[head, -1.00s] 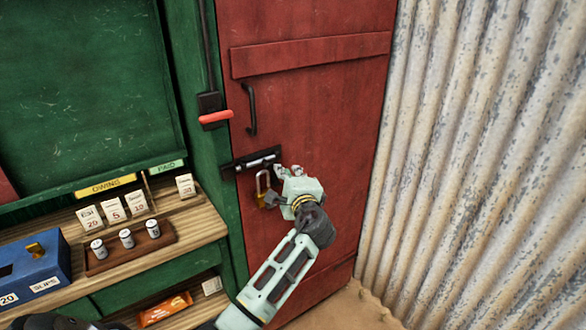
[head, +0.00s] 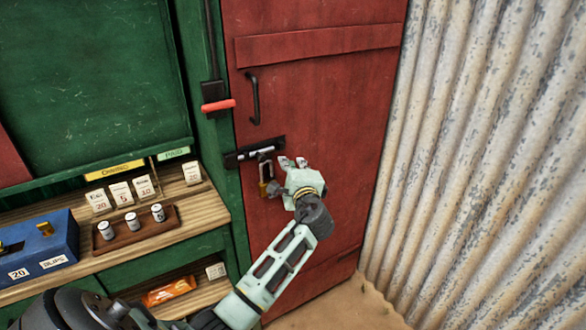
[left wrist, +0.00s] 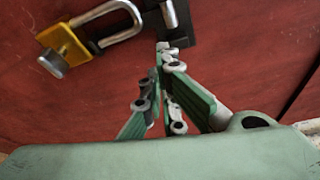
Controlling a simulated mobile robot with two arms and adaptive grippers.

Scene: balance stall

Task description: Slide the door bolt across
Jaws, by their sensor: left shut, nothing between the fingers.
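A dark bolt plate (head: 232,159) with a silvery bolt bar is fixed on the left side of the red door (head: 320,100). A brass padlock (head: 266,188) with a grey shackle hangs below it. In the left wrist view the padlock (left wrist: 65,45) is at upper left, with the plate's dark end (left wrist: 180,40) and a metal knob at top centre. My left gripper (head: 292,162) is shut and empty, just right of the padlock and below the plate's right end. Its fingertips (left wrist: 167,58) overlap the plate's end in the wrist view; whether they touch is unclear.
A black door handle (head: 254,98) and a red lever (head: 217,105) are above the bolt. At left is a wooden counter (head: 214,214) with price cards, small cylinders and a blue box (head: 40,248). A corrugated wall (head: 490,150) stands at right.

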